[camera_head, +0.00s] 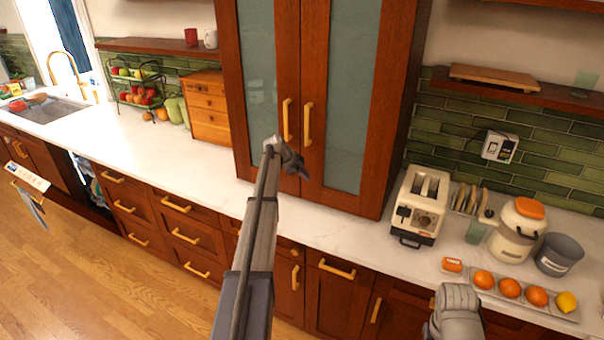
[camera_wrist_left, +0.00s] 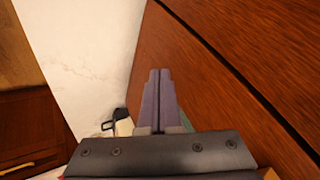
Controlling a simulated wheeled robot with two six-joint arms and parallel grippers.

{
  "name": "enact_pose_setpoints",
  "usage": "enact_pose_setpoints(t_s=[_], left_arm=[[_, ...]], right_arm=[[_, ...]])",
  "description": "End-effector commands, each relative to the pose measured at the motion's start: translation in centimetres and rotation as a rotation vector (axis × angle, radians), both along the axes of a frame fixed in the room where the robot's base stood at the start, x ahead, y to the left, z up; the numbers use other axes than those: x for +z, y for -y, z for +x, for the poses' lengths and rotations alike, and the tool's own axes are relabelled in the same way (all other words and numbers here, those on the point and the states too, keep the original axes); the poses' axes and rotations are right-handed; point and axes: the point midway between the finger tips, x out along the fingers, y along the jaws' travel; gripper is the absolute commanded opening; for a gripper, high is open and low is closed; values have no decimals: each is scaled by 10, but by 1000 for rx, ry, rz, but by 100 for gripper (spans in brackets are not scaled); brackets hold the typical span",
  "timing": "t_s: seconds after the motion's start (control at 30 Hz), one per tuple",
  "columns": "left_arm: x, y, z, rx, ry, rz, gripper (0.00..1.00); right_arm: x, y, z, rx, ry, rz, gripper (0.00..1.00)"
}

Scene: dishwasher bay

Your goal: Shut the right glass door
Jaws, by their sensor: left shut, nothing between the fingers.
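The tall wooden cabinet has two glass doors. The right glass door (camera_head: 341,92) looks shut or nearly shut, its inner edge against the left glass door (camera_head: 262,70). Each has a vertical gold handle, and the right handle (camera_head: 308,123) is uncovered. My left gripper (camera_head: 301,171) is shut and empty, in front of the lower door frames, just below the handles. In the left wrist view its fingers (camera_wrist_left: 160,82) lie together beside the brown wood (camera_wrist_left: 225,45), where a dark seam runs diagonally. I cannot tell whether they touch the wood. My right gripper's fingers do not show.
A toaster (camera_head: 420,205) stands right of the cabinet, with a lidded jar (camera_head: 519,230), a grey pot (camera_head: 559,254) and a tray of fruit (camera_head: 570,314). A wooden drawer box (camera_head: 208,108) stands left. The counter (camera_head: 170,155) before it is clear.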

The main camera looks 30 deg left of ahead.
Motion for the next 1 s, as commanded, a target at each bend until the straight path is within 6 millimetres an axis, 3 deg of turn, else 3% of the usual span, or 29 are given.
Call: enact_pose_setpoints(t_s=[0.1, 0.7, 1.0], left_arm=[[4, 10, -10, -3, -4, -1, 0], [75, -21, -53, -1, -6, 1, 0], [79, -25, -59, -3, -6, 0, 0]], right_arm=[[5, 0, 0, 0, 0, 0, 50], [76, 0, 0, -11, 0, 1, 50], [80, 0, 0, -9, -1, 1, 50]])
